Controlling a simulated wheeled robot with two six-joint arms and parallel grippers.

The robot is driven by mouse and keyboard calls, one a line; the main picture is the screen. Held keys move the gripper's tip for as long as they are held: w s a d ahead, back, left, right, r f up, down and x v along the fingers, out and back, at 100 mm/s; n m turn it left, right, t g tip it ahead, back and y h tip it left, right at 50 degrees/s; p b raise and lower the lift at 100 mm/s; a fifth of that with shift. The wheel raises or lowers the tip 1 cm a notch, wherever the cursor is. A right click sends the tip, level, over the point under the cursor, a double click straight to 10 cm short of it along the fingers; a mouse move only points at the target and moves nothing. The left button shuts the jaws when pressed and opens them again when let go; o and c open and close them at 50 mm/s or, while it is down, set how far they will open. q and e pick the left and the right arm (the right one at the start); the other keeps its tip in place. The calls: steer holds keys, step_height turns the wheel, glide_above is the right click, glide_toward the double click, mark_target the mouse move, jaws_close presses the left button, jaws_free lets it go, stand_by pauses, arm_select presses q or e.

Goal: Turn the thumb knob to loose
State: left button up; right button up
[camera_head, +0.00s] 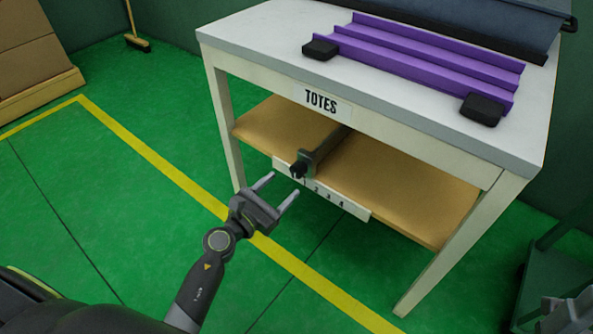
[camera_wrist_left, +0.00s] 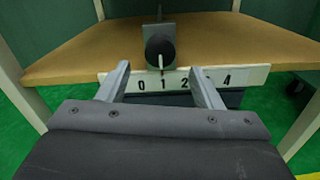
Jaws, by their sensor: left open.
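The thumb knob (camera_head: 298,170) is a small black knob on the front end of a grey bar (camera_head: 325,145) at the lower shelf's front edge. In the left wrist view the knob (camera_wrist_left: 160,48) is round and dark, with a pale pointer below it. A white scale strip (camera_wrist_left: 184,79) under it carries the marks 0, 1, 2 and 4; one mark is hidden behind a finger. My left gripper (camera_head: 279,191) is open and empty, in front of the knob and apart from it. In the wrist view the knob lies between and beyond the fingertips. No "loose" marking is readable.
A purple channelled part (camera_head: 425,55) with black end blocks lies on top. Table legs stand on both sides. The green floor around my left arm is clear.

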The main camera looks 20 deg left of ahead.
mark_target(295, 173)
arm_select(q)
steer(key=x, duration=0.7)
steer(key=shift+w+b, duration=0.1)
steer(key=shift+b, duration=0.2)
steer(key=shift+c, duration=0.2)
steer(key=c, duration=0.9)
